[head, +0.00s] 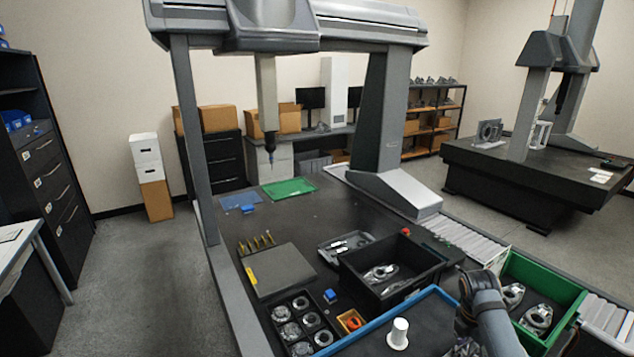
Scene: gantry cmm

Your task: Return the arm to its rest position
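My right arm (490,305) comes in at the bottom right, between the blue-edged tray and the green bin. Its gripper (464,335) points down near the bottom edge of the picture, partly hidden by the arm's own links and blending into the dark tray. I cannot make out its fingers or whether it holds anything. My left arm and gripper are not in view.
A blue-edged tray (352,340) with a white cylinder (398,334) lies in front. A green bin (574,310) with metal parts stands right, a black bin (345,268) behind. The gantry column (385,115) rises beyond. The dark table's middle (300,218) is clear.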

